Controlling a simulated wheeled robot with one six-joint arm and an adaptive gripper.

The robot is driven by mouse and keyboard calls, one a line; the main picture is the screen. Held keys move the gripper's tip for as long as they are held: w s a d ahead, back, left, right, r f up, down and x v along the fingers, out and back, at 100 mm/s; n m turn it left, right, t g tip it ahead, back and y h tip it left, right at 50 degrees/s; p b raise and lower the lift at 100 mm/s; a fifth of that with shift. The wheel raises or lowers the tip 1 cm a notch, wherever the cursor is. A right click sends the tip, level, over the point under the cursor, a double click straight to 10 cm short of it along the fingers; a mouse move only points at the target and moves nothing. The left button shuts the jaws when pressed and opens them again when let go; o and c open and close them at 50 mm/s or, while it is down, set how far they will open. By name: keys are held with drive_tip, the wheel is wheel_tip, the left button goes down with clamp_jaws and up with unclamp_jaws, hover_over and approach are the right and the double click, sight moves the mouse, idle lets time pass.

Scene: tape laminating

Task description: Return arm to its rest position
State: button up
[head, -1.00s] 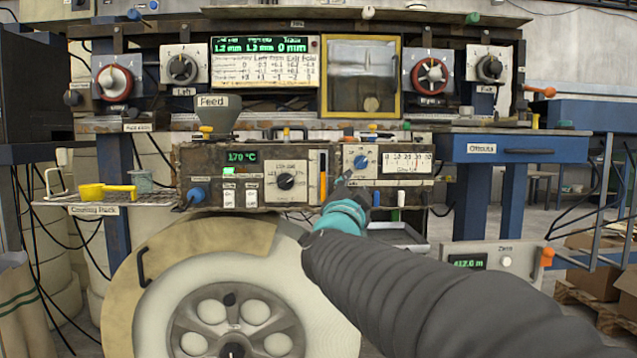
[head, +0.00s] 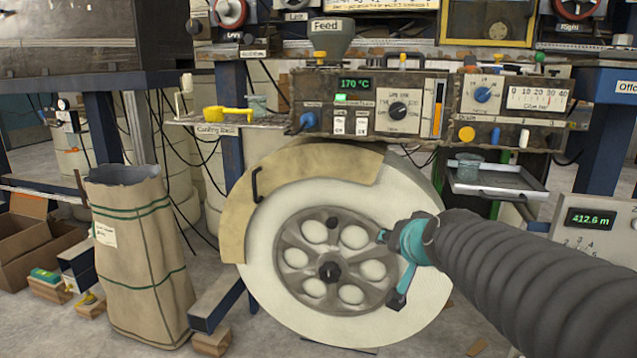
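My arm, sleeved in a dark ribbed cover, reaches in from the right edge in the head view. My gripper (head: 388,269) is teal and dark. It is in front of the right side of the large white reel (head: 305,205). Its two fingers look spread apart, one high and one low, with nothing between them. I cannot tell whether it touches the reel.
The control panel (head: 370,132) with a 170 °C display is above the reel. A tray (head: 497,182) holding a cup is above my gripper. A paper sack (head: 135,255) and cardboard boxes (head: 30,240) stand at left.

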drive_tip(key=s+f+n+g+p, duration=0.1)
drive_tip(key=s+f+n+g, duration=0.1)
drive_tip(key=s, duration=0.9)
drive_tip(key=s+d+f+n+g+h+p, duration=0.1)
drive_tip(key=s+f+g, duration=0.3)
drive_tip(key=s, duration=0.8)
drive_tip(key=shift+s+d+f+n+p, duration=0.25)
drive_tip(key=shift+f+n+p, duration=0.3)
drive_tip(key=shift+f, duration=0.65)
